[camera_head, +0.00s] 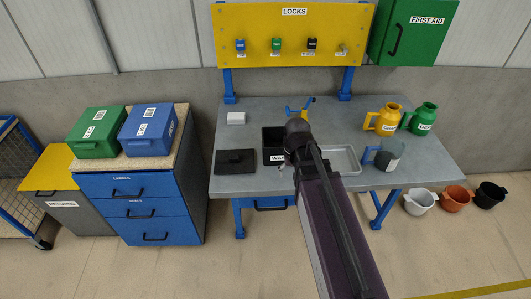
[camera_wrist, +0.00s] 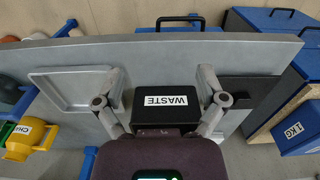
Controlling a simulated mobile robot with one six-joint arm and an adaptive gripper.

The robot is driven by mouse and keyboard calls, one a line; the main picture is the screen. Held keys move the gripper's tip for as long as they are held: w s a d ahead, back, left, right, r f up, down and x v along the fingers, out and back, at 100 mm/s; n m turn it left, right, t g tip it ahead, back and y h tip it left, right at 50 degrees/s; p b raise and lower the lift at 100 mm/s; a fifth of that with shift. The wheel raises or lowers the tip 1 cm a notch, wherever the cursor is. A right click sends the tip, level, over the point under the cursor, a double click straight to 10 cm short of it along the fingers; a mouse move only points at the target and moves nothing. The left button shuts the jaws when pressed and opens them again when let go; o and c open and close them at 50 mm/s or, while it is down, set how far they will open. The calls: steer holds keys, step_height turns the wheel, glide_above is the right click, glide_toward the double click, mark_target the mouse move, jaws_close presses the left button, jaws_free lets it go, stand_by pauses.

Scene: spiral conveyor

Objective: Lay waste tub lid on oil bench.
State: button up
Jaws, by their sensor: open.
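The waste tub lid (camera_head: 232,168) is a flat black square plate with a small raised handle. It lies flat on the grey oil bench (camera_head: 225,188), left of the waste tub. The black waste tub (camera_head: 272,139) stands on the bench and carries a white WASTE label; my arm partly covers it. In the wrist view my gripper (camera_wrist: 162,78) is open. Its fingers are spread on either side of the waste tub (camera_wrist: 150,112), and contact cannot be told. The lid (camera_wrist: 262,86) shows there beyond the right finger, apart from the gripper, partly hidden.
A metal tray (camera_head: 342,160) lies right of the tub, partly behind my arm. A white block (camera_head: 236,118) and a blue-and-yellow item (camera_head: 300,108) sit toward the back.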

steer(key=s+d, duration=0.1)
steer(key=s, duration=0.2)
steer(key=s+d, duration=0.1)
steer(key=s, duration=0.1)
steer(key=shift+d, duration=0.35)
